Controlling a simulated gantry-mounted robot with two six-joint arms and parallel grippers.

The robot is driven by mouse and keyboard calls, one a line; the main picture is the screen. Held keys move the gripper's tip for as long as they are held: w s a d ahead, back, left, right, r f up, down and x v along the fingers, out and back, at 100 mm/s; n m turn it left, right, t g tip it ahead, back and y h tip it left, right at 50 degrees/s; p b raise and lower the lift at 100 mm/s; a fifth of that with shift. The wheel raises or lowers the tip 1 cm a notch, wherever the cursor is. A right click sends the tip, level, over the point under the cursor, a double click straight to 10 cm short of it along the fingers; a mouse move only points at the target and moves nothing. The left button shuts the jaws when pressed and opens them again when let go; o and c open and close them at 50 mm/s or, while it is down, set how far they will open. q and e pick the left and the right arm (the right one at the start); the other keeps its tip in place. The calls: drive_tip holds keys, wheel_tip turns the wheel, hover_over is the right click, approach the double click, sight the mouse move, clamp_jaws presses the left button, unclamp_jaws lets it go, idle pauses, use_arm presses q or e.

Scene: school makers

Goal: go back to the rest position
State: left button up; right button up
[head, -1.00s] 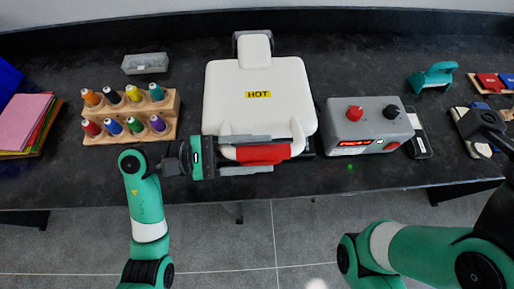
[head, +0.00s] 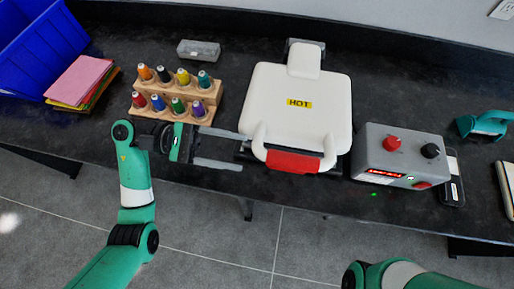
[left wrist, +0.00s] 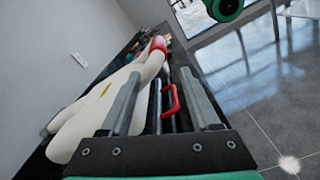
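My left gripper (head: 243,151) is open and empty, its two fingers pointing right toward the front of the white heat press (head: 300,108) with the yellow HOT label. The press's red handle grip (head: 293,162) is to the right of the fingertips, apart from them. In the left wrist view the open fingers (left wrist: 160,72) frame a small red bracket (left wrist: 171,101) beyond them, and the white press (left wrist: 85,115) lies on the left. My right arm (head: 400,274) shows at the lower right of the head view; its gripper is out of view.
A wooden rack (head: 174,112) of coloured thread spools stands just behind my left gripper. A grey control box (head: 396,152) with red and black knobs sits right of the press. Coloured paper (head: 80,80) and a blue bin (head: 40,45) are at left. Floor in front is open.

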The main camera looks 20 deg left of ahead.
use_arm(q)
drive_tip(key=shift+a+r, duration=0.1)
drive_tip(key=shift+a, duration=0.1)
idle(0.4)
